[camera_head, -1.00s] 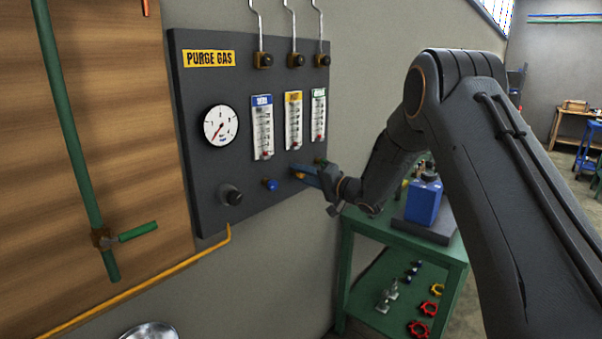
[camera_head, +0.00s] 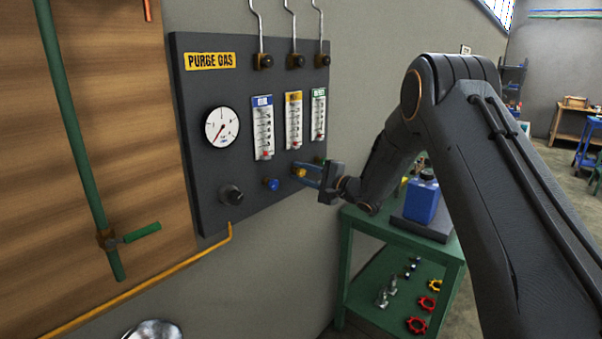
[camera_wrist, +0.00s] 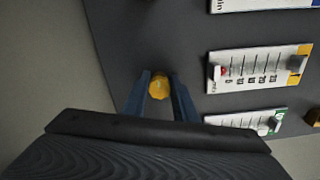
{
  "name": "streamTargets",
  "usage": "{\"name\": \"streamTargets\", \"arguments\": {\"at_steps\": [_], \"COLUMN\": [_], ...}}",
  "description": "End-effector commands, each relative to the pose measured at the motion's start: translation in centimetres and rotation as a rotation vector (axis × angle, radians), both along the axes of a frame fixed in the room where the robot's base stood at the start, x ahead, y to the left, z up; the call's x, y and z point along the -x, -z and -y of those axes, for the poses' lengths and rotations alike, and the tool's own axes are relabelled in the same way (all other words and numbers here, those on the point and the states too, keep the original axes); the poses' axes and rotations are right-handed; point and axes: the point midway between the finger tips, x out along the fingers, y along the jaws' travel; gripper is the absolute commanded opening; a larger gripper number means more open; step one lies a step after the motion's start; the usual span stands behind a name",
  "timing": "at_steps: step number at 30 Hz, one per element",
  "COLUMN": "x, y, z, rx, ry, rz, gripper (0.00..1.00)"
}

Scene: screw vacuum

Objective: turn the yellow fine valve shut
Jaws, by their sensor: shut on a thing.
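The yellow fine valve (camera_head: 299,172) is a small round knob on the dark purge gas panel (camera_head: 192,120), below the flowmeter with the yellow label (camera_head: 293,120). My gripper (camera_head: 301,174) reaches it from the right, its two blue fingers around the knob. In the wrist view the yellow knob (camera_wrist: 158,87) sits between the blue fingertips (camera_wrist: 159,84), and my gripper is shut on it. The flowmeter (camera_wrist: 259,68) lies to the right in that view, with a red float near one end.
A blue knob (camera_head: 271,184) is close to the left of the yellow one, and a black knob (camera_head: 231,194) is lower left. A green knob (camera_head: 319,160) is partly hidden behind my gripper. A pressure gauge (camera_head: 221,126) is on the panel. A green bench (camera_head: 362,228) stands below right.

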Motion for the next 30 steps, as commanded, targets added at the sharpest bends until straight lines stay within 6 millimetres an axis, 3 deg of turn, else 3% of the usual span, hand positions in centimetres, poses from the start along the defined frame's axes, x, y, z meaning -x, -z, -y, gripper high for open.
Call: {"name": "streamTargets", "arguments": {"at_steps": [15,16,18,30], "x": [0.01,0.01,0.01,0.31], "y": [0.07,0.07,0.06,0.04], "z": [0.00,0.00,0.00,0.56], "rx": [-0.011,-0.011,-0.011,-0.010], "ry": [0.000,0.000,0.000,0.001], "rz": [-0.016,-0.016,-0.016,-0.014], "gripper": [0.03,0.31,0.42,0.44]}}
